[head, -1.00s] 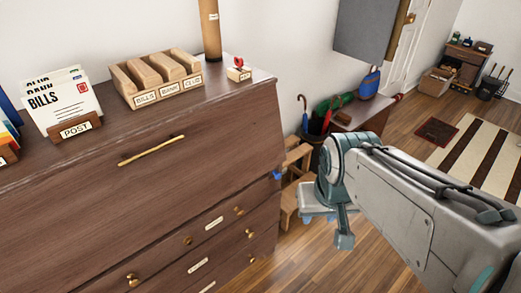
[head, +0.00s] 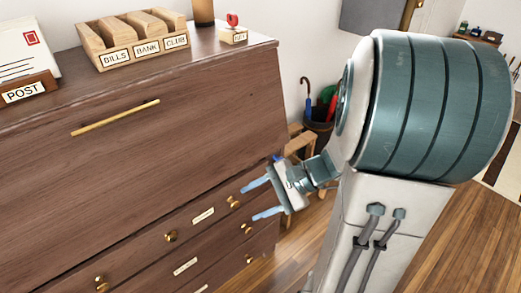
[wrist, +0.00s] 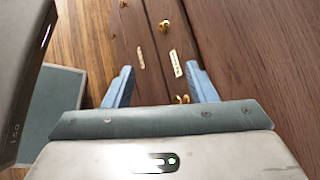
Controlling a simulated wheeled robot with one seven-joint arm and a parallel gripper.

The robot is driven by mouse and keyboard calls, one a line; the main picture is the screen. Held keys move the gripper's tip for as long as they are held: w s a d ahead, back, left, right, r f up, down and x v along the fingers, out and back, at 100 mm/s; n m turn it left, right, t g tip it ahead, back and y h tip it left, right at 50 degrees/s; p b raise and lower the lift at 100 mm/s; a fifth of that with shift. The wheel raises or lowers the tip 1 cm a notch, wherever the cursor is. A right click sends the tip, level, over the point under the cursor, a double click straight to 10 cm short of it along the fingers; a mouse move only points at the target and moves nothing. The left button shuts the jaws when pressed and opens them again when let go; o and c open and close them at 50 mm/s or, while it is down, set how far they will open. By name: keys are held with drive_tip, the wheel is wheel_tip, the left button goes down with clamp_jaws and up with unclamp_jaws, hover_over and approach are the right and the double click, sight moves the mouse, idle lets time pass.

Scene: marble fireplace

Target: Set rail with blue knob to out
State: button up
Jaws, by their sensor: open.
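A small blue spot, likely the blue knob (head: 277,158), shows at the right front edge of the brown wooden cabinet (head: 150,170), just above and behind my gripper. My gripper mostly hides it, and I cannot make out its rail or how far that sits out. My gripper (head: 249,203) is open and empty, its two blue fingers pointing left at the drawer fronts. In the wrist view my gripper (wrist: 161,82) has brass knobs and paper labels between and beyond its fingers. No blue knob shows there.
A flap with a gold bar handle (head: 116,118) is closed above labelled drawers with brass knobs (head: 170,236). A letter sorter (head: 132,40), a POST holder (head: 28,90) and a red-handled stamp (head: 233,28) stand on top. A wooden stool (head: 303,143) and umbrella stand (head: 318,130) are behind my arm.

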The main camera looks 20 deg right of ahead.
drive_tip(key=w+d+f+m+t+h+b, duration=0.2)
drive_tip(key=w+d+f+m+t+b, duration=0.15)
drive_tip(key=d+f+m+t, duration=0.5)
drive_tip(key=w+d+f+m+t+h+b, duration=0.35)
drive_tip(key=d+m+t+b, duration=0.2)
drive_tip(key=d, duration=0.65)
drive_tip(key=b+x, duration=0.1)
drive_tip(key=x, duration=1.2)
drive_tip(key=shift+s+a+m+y+b, duration=0.15)
drive_tip(key=shift+a+m+y+b, duration=0.15)
drive_tip(key=shift+y, duration=0.15)
drive_tip(key=shift+r, duration=0.1)
